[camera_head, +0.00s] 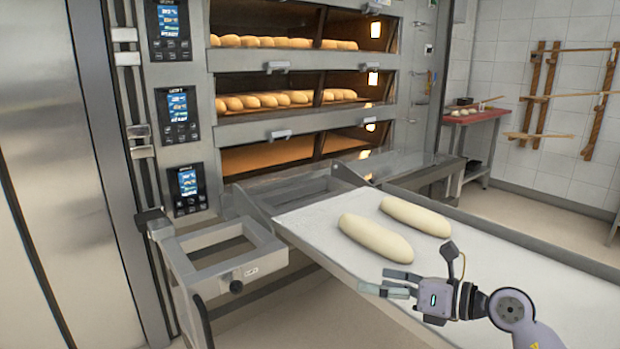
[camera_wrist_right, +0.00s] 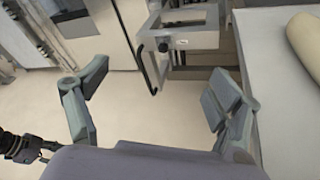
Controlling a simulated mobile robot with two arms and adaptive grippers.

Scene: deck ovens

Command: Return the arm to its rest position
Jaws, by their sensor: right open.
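My right gripper (camera_head: 392,284) is above the near left part of the white loading board, left of its own arm in the head view. Its fingers are apart with nothing between them, as the right wrist view (camera_wrist_right: 150,105) shows. My left gripper is not seen in the head view. A dark jointed part at the left edge of the right wrist view cannot be made out clearly.
Two pale dough loaves (camera_head: 376,237) (camera_head: 415,216) lie on the white loading board (camera_head: 520,285), apart from my gripper. A metal frame with a handle (camera_head: 215,262) stands left of the board. The deck oven (camera_head: 300,117) holds loaves on two decks. Open floor (camera_wrist_right: 120,115) lies below my gripper.

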